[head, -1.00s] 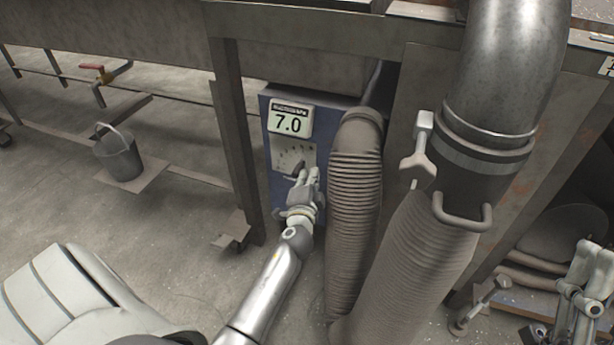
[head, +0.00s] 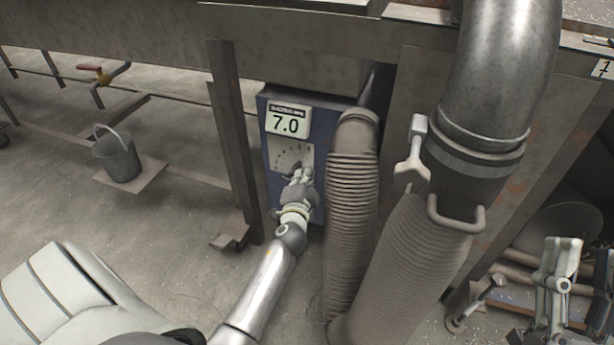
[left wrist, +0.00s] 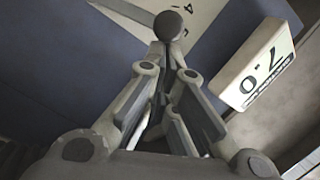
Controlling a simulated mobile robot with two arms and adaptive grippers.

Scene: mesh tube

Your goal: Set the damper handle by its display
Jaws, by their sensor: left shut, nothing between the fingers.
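A blue box (head: 316,205) carries a display (head: 288,122) that reads 7.0, with a white dial plate (head: 282,157) below it. In the left wrist view the display (left wrist: 255,65) appears upside down, and the dial plate (left wrist: 195,14) shows a 4. A dark round knob (left wrist: 168,25), apparently the end of the damper handle, stands in front of the plate. My left gripper (head: 304,172) is shut, its fingertips (left wrist: 168,58) at or just beside the knob; contact cannot be told. The gripper hides the dial's lower part. My right gripper (head: 565,262) is at lower right, its jaw state unclear.
A ribbed hose (head: 352,215) stands close right of the box. A large metal pipe (head: 497,70) with a pale lever (head: 413,160) and a thicker hose (head: 400,260) is farther right. A table leg (head: 238,150) is close left. A bucket (head: 118,157) stands on the left floor.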

